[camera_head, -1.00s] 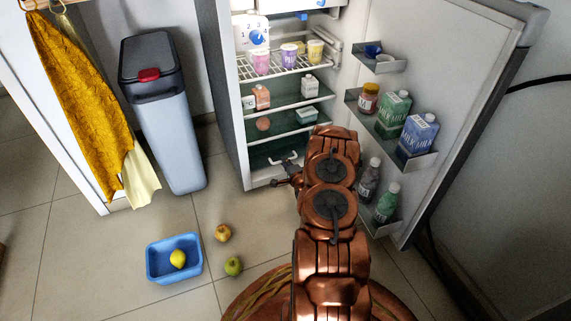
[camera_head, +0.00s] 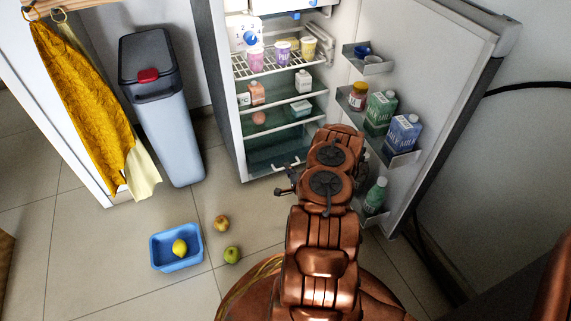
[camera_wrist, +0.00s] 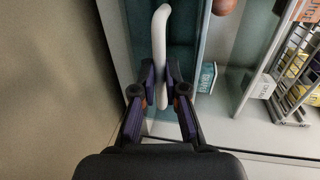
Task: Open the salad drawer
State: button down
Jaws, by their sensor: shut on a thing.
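The salad drawer (camera_head: 262,158) is the dark green, see-through bin at the bottom of the open fridge. Its white bar handle (camera_head: 287,163) is at the front, partly hidden by my arm. In the wrist view the handle (camera_wrist: 161,28) runs lengthwise between the fingers of my gripper (camera_wrist: 160,86), which is shut on it. The drawer's teal panel (camera_wrist: 184,48) lies just behind the handle there. How far the drawer stands out is hard to tell.
The fridge door (camera_head: 430,75) stands wide open at right, with bottles and cartons in its racks. A grey bin (camera_head: 170,135) stands at left. A blue tub (camera_head: 160,264) with a lemon, and two fruits, lie on the floor in front.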

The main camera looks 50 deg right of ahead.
jog(key=shift+s+a+f, duration=0.1)
jog(key=shift+s+f, duration=0.15)
jog(key=shift+f, duration=0.3)
jog(key=c, duration=1.5)
grip_release()
jog(key=o, duration=0.3)
jog(key=shift+w+r, duration=0.1)
jog(key=shift+r, duration=0.15)
jog(key=shift+w+r, duration=0.1)
jog(key=shift+r, duration=0.1)
